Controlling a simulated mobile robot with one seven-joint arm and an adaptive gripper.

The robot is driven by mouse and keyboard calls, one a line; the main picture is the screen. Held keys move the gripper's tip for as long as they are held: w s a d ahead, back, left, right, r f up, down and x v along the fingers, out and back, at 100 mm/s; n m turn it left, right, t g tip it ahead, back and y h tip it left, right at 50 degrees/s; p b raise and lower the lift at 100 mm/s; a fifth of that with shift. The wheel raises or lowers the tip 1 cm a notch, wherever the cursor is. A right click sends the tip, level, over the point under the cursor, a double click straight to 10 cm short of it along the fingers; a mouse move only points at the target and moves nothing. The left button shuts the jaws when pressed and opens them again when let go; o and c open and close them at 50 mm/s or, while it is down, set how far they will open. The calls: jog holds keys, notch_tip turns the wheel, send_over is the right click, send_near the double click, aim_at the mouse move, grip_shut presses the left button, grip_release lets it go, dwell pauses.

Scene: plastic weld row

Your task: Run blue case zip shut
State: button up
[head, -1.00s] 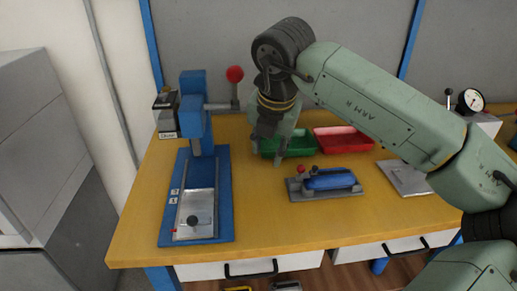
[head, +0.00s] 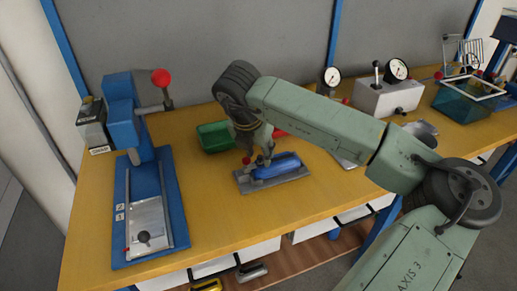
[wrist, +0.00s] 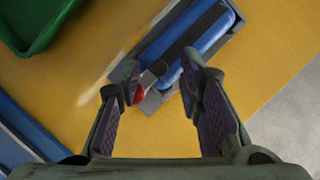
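The blue case (head: 278,166) lies on a grey plate (head: 295,176) on the yellow bench. It also shows in the wrist view (wrist: 205,38), running diagonally. A small red knob (wrist: 138,94) and a grey metal tab sit at its near-left end; in the head view a red knob (head: 246,160) shows there. My gripper (head: 255,150) is over that left end. In the wrist view my gripper (wrist: 163,66) is open, with the case end and tab showing between its fingers. The red knob is beside the left finger; I cannot tell whether they touch. The zip line is not clear.
A blue press (head: 128,130) with a red-balled lever stands at left. A green tray (head: 214,138) is behind the case, and a red tray is mostly hidden by my arm. A gauge box (head: 385,97) stands at right. Bench between press and case is clear.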

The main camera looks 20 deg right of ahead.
jog(key=shift+w+f, duration=0.1)
jog(key=shift+f, duration=0.1)
jog(key=shift+c, duration=0.2)
grip_shut()
dwell(0.6)
